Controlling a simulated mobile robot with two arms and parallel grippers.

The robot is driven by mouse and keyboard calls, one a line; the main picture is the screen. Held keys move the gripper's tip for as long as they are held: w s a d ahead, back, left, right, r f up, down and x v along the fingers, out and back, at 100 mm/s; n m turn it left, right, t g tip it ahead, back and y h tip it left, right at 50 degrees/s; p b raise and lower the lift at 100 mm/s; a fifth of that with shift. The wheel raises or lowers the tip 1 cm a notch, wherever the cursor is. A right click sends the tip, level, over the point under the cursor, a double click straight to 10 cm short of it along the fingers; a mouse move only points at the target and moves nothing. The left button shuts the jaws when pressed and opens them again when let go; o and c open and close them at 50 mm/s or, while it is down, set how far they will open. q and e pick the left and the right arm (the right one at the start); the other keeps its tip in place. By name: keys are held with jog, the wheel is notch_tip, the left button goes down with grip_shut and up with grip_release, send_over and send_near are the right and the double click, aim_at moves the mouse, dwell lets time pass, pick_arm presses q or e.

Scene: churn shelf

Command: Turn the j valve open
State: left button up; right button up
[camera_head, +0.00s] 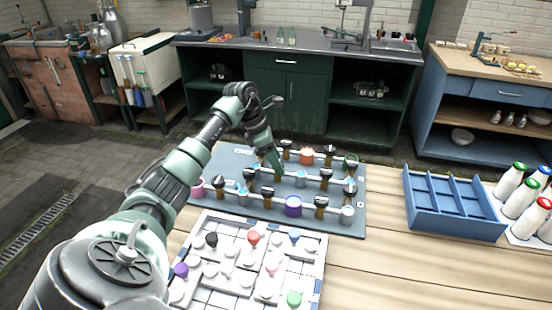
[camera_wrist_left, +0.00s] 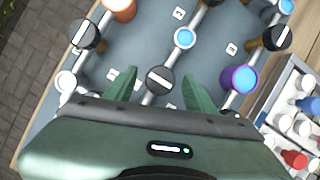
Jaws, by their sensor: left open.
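Several valves with round black knobs and white bars stand in rows on a grey-blue board (camera_head: 232,160). My left gripper (camera_head: 278,168) reaches down over the middle row in the head view. In the left wrist view its two green fingers (camera_wrist_left: 155,88) are open on either side of one black knob (camera_wrist_left: 160,80). The knob's white bar lies slanted across it. I cannot tell whether the fingers touch it. The small letter labels, such as one (camera_wrist_left: 179,13), are too small to read surely, so I cannot tell which valve is j. My right gripper is not in view.
A white tray (camera_head: 318,262) with coloured knobs lies in front. A blue divided crate (camera_head: 450,222) and white bottles (camera_head: 510,181) stand at the right.

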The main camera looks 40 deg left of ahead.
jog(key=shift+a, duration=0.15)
pick_arm(q)
grip_shut()
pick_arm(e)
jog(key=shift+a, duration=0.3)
pick_arm(q)
jog(key=n, duration=0.2)
jog(key=n+t+y, duration=0.1)
jog(key=n, duration=0.1)
jog(key=shift+s+d+r+y, duration=0.1)
jog(key=shift+y, duration=0.2)
jog(key=n+y, duration=0.1)
jog(key=n, duration=0.4)
jog(key=shift+d+y, duration=0.15)
jog(key=shift+y, duration=0.25)
jog(key=n, duration=0.2)
jog(key=n+y, duration=0.1)
jog(key=n, duration=0.1)
jog(key=shift+d+n+y, duration=0.15)
jog(key=shift+n+y, duration=0.15)
jog(key=shift+w+n+g+y+b, duration=0.1)
jog(key=shift+n+g+y+b, duration=0.25)
jog(key=shift+n, duration=0.75)
jog(key=shift+w+n+g+y+b, duration=0.15)
jog(key=shift+n+g+y, duration=0.25)
jog(key=shift+n, duration=0.7)
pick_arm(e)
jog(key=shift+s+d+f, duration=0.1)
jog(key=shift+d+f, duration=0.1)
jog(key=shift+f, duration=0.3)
